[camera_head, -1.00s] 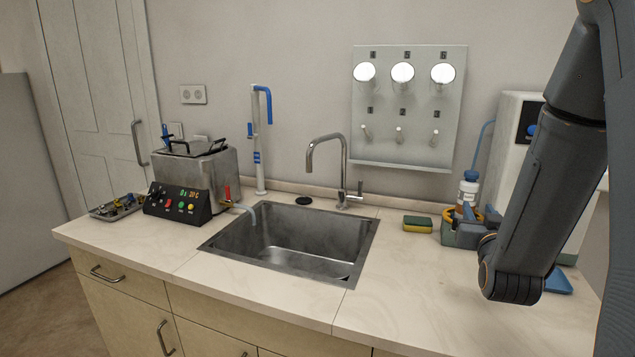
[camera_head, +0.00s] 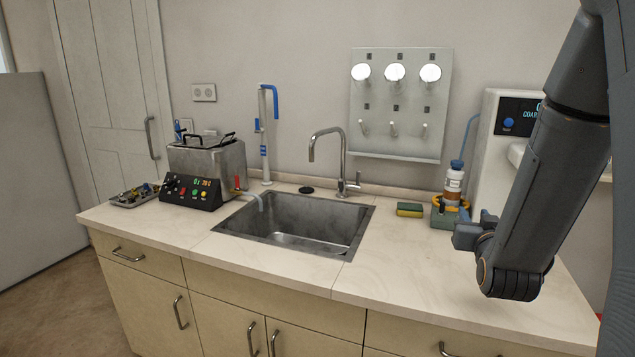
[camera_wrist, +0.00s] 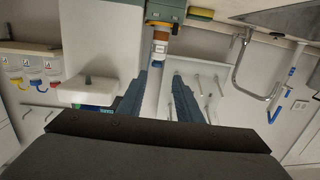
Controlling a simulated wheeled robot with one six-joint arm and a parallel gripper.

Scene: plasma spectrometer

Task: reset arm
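My gripper (camera_wrist: 163,78) shows in the wrist view with its two dark blue-grey fingers apart and nothing held between them. A white bottle with a blue cap and brown contents (camera_head: 454,182) stands upright in a green holder (camera_head: 440,213) on the counter. In the wrist view, which is upside down, the bottle (camera_wrist: 160,42) is beyond the fingers, apart from them.
A sink (camera_head: 290,241) with a tap (camera_head: 343,160) is in the middle of the counter. A sponge (camera_head: 409,210) lies right of it. A white machine with a display (camera_head: 497,150) stands behind my arm. A heated bath (camera_head: 207,165) is at left. The front right counter is clear.

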